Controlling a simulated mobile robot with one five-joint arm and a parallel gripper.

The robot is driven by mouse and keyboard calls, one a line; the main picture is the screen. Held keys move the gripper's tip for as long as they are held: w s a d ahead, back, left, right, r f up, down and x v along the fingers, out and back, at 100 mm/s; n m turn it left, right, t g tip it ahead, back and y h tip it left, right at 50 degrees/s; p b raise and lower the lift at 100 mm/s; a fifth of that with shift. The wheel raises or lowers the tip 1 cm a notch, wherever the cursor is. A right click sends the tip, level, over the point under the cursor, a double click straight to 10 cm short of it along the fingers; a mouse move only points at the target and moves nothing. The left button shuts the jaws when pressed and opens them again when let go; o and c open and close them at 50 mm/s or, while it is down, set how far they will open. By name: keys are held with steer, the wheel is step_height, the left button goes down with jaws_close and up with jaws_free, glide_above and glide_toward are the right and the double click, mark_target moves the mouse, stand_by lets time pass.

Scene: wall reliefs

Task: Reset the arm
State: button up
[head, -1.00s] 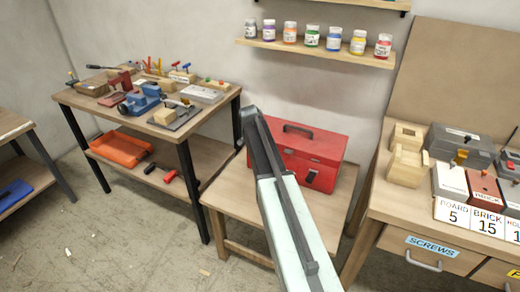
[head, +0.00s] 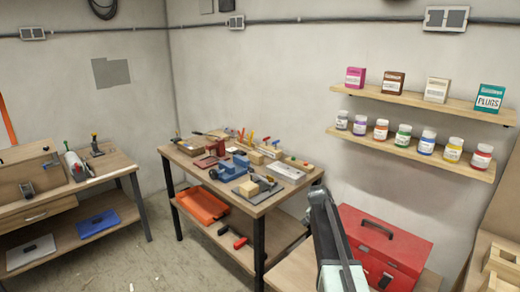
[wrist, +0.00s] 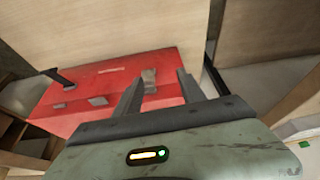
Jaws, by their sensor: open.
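My gripper shows in the wrist view (wrist: 160,95), its two dark fingers apart with nothing between them. Beyond the fingers in that view is a red toolbox (wrist: 105,88) with a dark handle. In the head view my arm (head: 335,245) reaches up from the bottom edge, in front of the left side of the red toolbox (head: 390,243). My fingers cannot be made out in the head view.
A workbench (head: 285,195) with a blue vise (head: 230,168) and several tools stands left of the toolbox. An orange tray (head: 202,204) lies on its lower shelf. A shelf of jars (head: 460,170) hangs on the right wall. Open floor (head: 150,270) lies at lower left.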

steer(key=s+a+n+g+y+p, duration=0.1)
steer(key=s+a+n, duration=0.2)
steer(key=s+a, duration=0.2)
steer(key=s+a+r+n+g+y+p, duration=0.1)
steer(key=s+a+n, duration=0.2)
steer(key=s, duration=0.9)
steer(key=s+a+r+n+g+y, duration=0.1)
steer(key=s+a+n, duration=0.2)
steer(key=s+a, duration=0.5)
steer(key=shift+s+r+p, duration=0.15)
steer(key=shift+s+p, duration=0.25)
steer(key=shift+s, duration=0.3)
